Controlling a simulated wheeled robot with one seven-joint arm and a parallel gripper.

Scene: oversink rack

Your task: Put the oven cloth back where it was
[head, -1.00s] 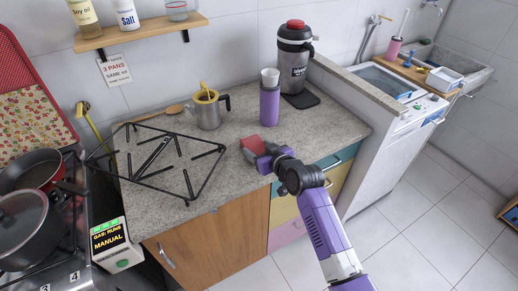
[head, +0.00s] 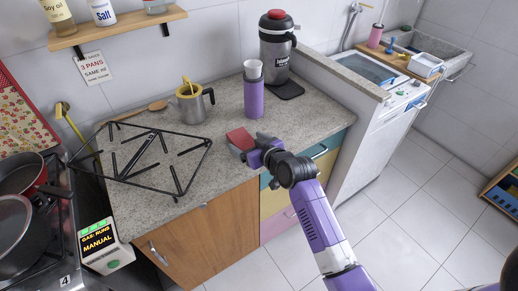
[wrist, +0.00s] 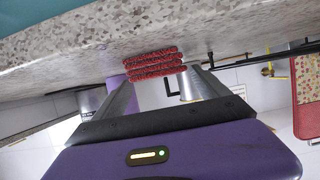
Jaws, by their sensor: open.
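A red folded cloth (head: 240,139), which looks like the oven cloth, lies on the speckled counter at its front edge. In the wrist view the cloth (wrist: 153,65) shows as a stack of red textured folds just ahead of the fingers. My gripper (head: 252,153) is at the counter edge, close to the cloth on its near right side. In the wrist view the gripper (wrist: 163,78) is open, with the cloth seen between the fingertips. I cannot tell whether the fingers touch it.
A black pan grate (head: 150,155) lies left of the cloth. Behind stand a steel mug (head: 190,104), a purple cup holder (head: 253,98) and a large flask (head: 277,45). A patterned red-edged cloth (head: 22,125) hangs at far left above the stove pans (head: 22,172). The counter around the red cloth is clear.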

